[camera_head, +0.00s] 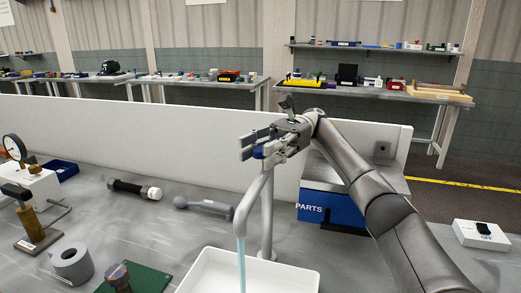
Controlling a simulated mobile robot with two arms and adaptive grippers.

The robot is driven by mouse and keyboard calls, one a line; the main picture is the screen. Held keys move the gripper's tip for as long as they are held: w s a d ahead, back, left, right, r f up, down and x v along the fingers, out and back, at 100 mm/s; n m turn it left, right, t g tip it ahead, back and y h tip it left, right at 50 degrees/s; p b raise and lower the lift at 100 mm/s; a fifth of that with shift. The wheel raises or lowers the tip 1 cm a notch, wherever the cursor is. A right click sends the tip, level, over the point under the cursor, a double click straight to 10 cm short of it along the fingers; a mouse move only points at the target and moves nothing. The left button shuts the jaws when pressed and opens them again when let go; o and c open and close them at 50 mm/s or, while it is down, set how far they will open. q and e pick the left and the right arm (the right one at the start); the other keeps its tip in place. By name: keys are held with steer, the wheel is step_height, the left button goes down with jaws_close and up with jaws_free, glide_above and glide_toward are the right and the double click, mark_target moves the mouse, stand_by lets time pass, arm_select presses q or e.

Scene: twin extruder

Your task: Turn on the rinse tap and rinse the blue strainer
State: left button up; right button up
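A grey rinse tap (267,210) with a curved spout rises behind a white basin (205,270). A pale blue stream of water (241,263) runs from its spout into the basin. My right gripper (245,147) is at the top of the tap, its fingers pointing left and apart. A small blue part (258,152), seemingly the tap's handle, shows by the lower finger; I cannot tell whether they touch. I do not see a blue strainer, and the basin's inside is mostly cut off. My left gripper is not in view.
A blue PARTS bin (330,209) stands right of the tap. A white low wall (150,130) runs behind.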

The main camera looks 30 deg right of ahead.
mark_target(261, 149)
step_height(261, 149, up, 10)
stand_by(0.7)
